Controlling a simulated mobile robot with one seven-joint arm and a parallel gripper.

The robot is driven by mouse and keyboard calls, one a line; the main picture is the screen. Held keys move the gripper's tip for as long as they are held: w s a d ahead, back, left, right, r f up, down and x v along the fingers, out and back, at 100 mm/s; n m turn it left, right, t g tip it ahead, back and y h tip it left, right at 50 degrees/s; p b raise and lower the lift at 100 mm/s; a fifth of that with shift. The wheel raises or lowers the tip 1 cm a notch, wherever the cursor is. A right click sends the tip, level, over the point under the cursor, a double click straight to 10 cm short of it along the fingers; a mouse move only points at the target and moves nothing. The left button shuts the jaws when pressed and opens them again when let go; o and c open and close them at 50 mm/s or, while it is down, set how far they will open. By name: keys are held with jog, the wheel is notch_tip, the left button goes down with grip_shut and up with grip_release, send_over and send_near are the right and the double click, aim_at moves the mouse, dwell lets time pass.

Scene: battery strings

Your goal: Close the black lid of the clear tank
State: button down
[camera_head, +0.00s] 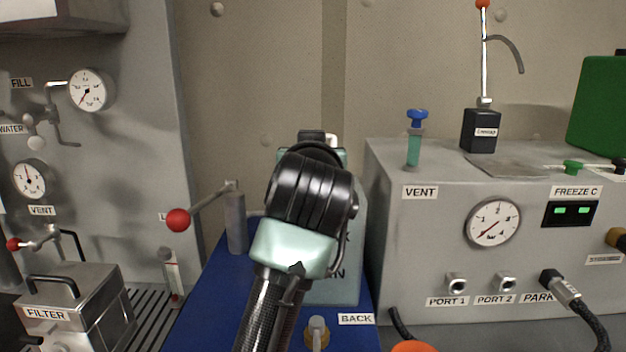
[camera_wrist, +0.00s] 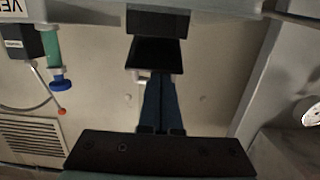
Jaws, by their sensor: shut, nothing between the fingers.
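The clear tank (camera_head: 343,285) is a pale, greenish box on the blue base, mostly hidden behind my arm in the camera_head view. Its front lettering is largely covered. A black piece, seemingly the lid (camera_head: 312,136), shows above my arm at the tank's top, with a white part beside it. In the upside-down camera_wrist view, the black lid (camera_wrist: 155,54) seems raised, but its exact angle is unclear. My gripper (camera_wrist: 163,82) is shut and empty, its two dark fingers pointing at the lid's edge. I cannot tell whether they touch it. The camera_head view hides the fingers behind my arm.
A grey cabinet (camera_head: 420,265) with a gauge and ports stands close to the tank's right. A red-knobbed lever (camera_head: 178,219) stands to its left. A blue-topped syringe (camera_head: 415,140) rises from the cabinet. A metal filter box (camera_head: 85,300) is at lower left.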

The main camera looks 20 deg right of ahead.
jog(key=f+t+b, duration=0.1)
jog(key=b, duration=0.1)
jog(key=s+f+t+b, duration=0.1)
jog(key=b, duration=0.1)
jog(key=shift+f+h, duration=0.3)
jog(key=shift+f, duration=0.1)
jog(key=shift+s+a+f+t+h+b, duration=0.1)
jog(key=shift+t+h+b, duration=0.05)
jog(key=shift+t+b, duration=0.35)
jog(key=shift+s+f+t+h+b, duration=0.1)
jog(key=shift+t+h+b, duration=0.05)
jog(key=shift+t+b, duration=0.3)
jog(key=shift+f, duration=0.1)
jog(key=shift+f+b, duration=0.2)
jog(key=shift+b, duration=0.1)
jog(key=shift+f, duration=0.15)
